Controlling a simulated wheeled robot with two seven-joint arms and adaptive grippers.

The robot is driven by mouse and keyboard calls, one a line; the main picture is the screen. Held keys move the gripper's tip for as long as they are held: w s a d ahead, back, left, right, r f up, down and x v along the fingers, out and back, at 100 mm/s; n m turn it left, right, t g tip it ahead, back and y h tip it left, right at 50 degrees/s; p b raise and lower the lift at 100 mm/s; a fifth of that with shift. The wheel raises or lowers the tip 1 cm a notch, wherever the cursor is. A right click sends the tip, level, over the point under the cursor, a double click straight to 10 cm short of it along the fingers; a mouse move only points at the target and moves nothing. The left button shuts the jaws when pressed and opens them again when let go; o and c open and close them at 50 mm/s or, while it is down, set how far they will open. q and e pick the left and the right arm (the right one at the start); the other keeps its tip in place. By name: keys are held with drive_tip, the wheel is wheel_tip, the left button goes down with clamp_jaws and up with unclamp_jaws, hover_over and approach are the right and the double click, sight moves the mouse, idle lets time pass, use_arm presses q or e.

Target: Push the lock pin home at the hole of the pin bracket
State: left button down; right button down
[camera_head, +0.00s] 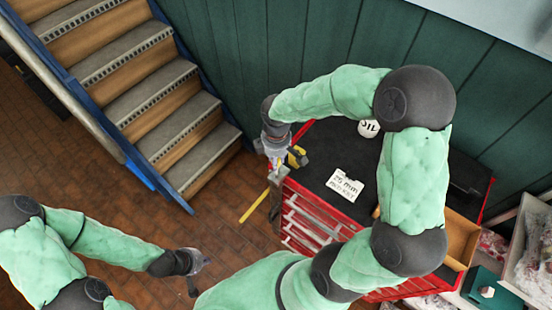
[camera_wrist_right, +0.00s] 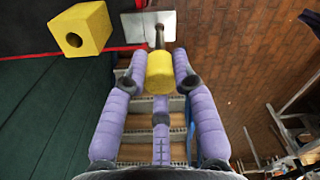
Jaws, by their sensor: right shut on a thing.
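My right gripper (camera_wrist_right: 159,68) is shut on the yellow knob of the lock pin (camera_wrist_right: 158,79). The pin's dark metal shaft points away from the gripper to a pale metal plate (camera_wrist_right: 132,27), which looks like part of the pin bracket. I cannot tell how deep the shaft sits there. In the head view, my right gripper (camera_head: 276,155) is above the plate (camera_head: 279,174) at the red cabinet's left corner; the fingers hide the pin. My left gripper (camera_head: 196,265) is empty over the brick floor, far from the bracket; its fingers are too small to judge.
A yellow block with a round hole (camera_wrist_right: 80,28) stands beside the plate. The red cabinet (camera_head: 322,207) has a black top carrying a white label card (camera_head: 345,185) and a white round container (camera_head: 370,127). Stairs (camera_head: 165,100) rise at the left. An open wooden drawer (camera_head: 460,238) is at right.

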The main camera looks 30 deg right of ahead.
sight(276, 173)
drive_tip(key=shift+f+b, duration=3.1)
drive_tip(key=shift+f, duration=1.05)
idle(0.5)
drive_tip(key=c, duration=0.9)
unclamp_jaws()
drive_tip(key=shift+c, duration=0.2)
drive_tip(key=shift+r, duration=0.15)
wheel_tip(276, 173, up, 12)
drive_tip(key=shift+f, duration=0.1)
